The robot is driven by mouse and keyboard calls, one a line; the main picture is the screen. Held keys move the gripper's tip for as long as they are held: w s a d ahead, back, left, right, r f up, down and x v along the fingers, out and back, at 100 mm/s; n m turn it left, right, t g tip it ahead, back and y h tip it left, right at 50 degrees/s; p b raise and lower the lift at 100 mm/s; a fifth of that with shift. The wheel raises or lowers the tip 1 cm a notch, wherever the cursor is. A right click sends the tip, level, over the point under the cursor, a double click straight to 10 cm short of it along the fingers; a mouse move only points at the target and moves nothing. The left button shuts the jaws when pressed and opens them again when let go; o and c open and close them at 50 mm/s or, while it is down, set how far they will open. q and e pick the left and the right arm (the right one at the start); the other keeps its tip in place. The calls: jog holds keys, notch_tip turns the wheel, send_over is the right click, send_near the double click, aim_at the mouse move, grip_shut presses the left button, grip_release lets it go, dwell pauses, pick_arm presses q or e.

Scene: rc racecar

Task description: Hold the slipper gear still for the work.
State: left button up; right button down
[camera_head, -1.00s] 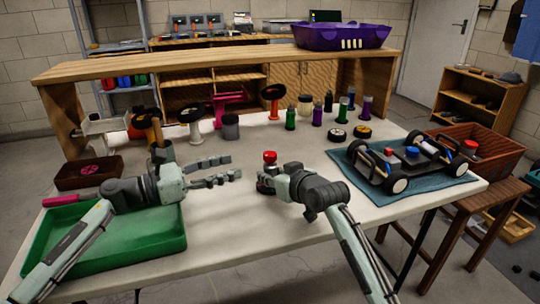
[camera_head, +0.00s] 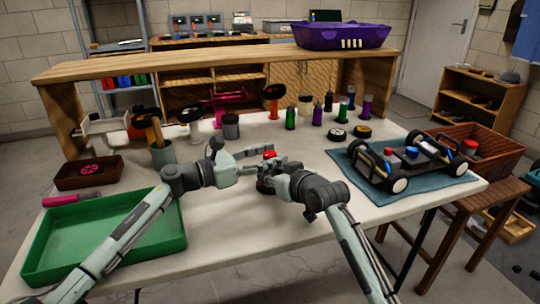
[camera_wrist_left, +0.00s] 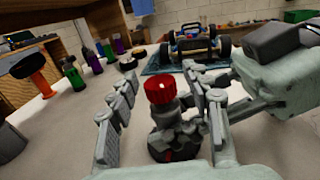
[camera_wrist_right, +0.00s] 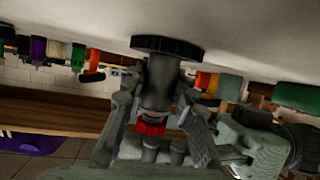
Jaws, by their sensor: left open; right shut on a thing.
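The slipper gear assembly stands upright on the white table, with a red cap (camera_head: 269,154), a grey shaft (camera_wrist_right: 160,85) and a wide black toothed disc (camera_wrist_right: 168,46) at its foot. I take this to be the slipper gear. My right gripper (camera_head: 268,178) is shut on the grey shaft, between cap and disc, as the right wrist view shows. My left gripper (camera_head: 262,152) is open beside the assembly. In the left wrist view its fingers stand on either side of the red cap (camera_wrist_left: 159,88), apart from it. The fingers partly hide the shaft in the head view.
An RC car (camera_head: 400,165) sits on a blue mat (camera_head: 365,190) at right. A green tray (camera_head: 60,245) lies at left, with a pink-handled tool (camera_head: 65,200) behind it. Several bottles and wheels stand along the back.

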pick_arm(q)
grip_shut()
jog(key=shift+w+m+g+h, duration=0.15)
jog(key=shift+m+g+h, duration=0.55)
jog(key=shift+g, duration=0.4)
jog(key=shift+m+g+h, duration=0.4)
jog(key=shift+m+g, duration=1.2)
jog(key=shift+g, duration=0.9)
grip_release()
jog(key=shift+a, duration=0.15)
jog(key=a, duration=0.8)
jog(key=s+a, duration=0.1)
jog(key=a, duration=0.2)
jog(key=shift+s+a, duration=0.1)
jog(key=shift+a, duration=0.3)
